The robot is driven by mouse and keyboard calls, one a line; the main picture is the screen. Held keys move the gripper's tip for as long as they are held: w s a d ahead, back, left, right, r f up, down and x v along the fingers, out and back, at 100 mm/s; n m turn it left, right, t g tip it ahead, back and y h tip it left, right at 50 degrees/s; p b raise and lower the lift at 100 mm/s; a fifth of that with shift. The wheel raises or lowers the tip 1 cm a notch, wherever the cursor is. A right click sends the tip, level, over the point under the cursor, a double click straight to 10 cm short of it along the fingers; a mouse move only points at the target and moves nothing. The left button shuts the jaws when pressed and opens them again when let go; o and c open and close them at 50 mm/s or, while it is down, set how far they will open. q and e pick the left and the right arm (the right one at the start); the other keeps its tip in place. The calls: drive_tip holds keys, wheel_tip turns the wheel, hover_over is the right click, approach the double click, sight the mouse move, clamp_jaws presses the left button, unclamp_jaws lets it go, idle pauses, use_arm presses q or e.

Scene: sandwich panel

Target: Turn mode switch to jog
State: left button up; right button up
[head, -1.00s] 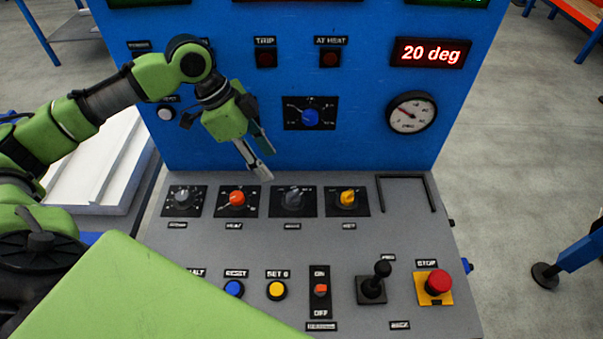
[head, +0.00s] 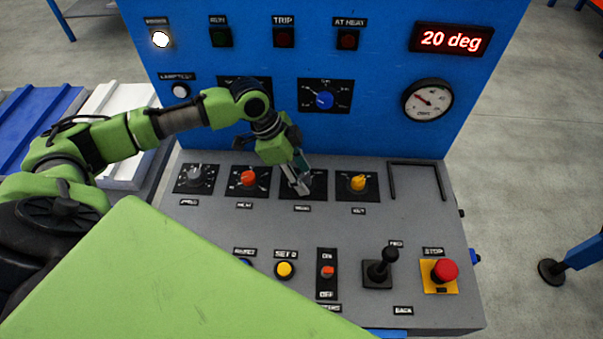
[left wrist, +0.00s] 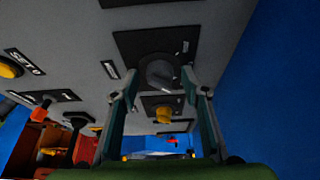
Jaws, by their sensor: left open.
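The mode switch is a dark grey rotary knob on a black plate (head: 318,184), third in the row of knobs on the sloping grey panel. In the left wrist view the knob (left wrist: 158,73) shows just beyond and between my fingertips. My left gripper (head: 301,186) is at this switch with its fingers pointing down, and it hides most of the knob in the head view. In the left wrist view the gripper (left wrist: 157,88) is open, one finger to each side of the knob. I cannot tell whether the fingers touch it. My right gripper is not in view.
A red knob (head: 249,178) stands left of the switch and a yellow knob (head: 358,183) right of it. In front are a yellow button (head: 285,270), an on/off switch (head: 327,272), a black joystick (head: 383,266) and a red stop button (head: 444,270). The blue upright panel (head: 385,65) rises behind.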

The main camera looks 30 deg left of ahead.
use_arm(q)
drive_tip(key=shift+c, duration=0.4)
drive_tip(key=c, duration=1)
drive_tip(key=shift+r+n+p, duration=0.15)
drive_tip(key=shift+n+p, duration=0.15)
drive_tip(key=shift+p, duration=0.5)
drive_tip(key=n+y+p, duration=0.1)
drive_tip(key=n+p, duration=0.3)
drive_tip(key=p, duration=0.2)
drive_tip(key=n+t+y+p, duration=0.1)
drive_tip(key=n+p, duration=0.3)
drive_tip(key=p, duration=0.2)
drive_tip(key=n+t+y+p, duration=0.1)
drive_tip(key=n+p, duration=0.3)
drive_tip(key=p, duration=0.1)
drive_tip(key=shift+s+d+r+y+p, duration=0.1)
drive_tip(key=shift+s+d+y+p, duration=0.15)
drive_tip(key=shift+d+y+p, duration=0.15)
drive_tip(key=shift+d+n+y+p, duration=0.1)
drive_tip(key=shift+n+y+p, duration=0.4)
drive_tip(key=shift+n+p, duration=0.6)
drive_tip(key=shift+w+f+n+y+p, duration=0.15)
drive_tip(key=shift+n+y+p, duration=0.2)
drive_tip(key=shift+n, duration=0.4)
drive_tip(key=shift+s+f+n+y+p, duration=0.1)
drive_tip(key=shift+n+y+p, duration=0.2)
drive_tip(key=shift+n, duration=0.45)
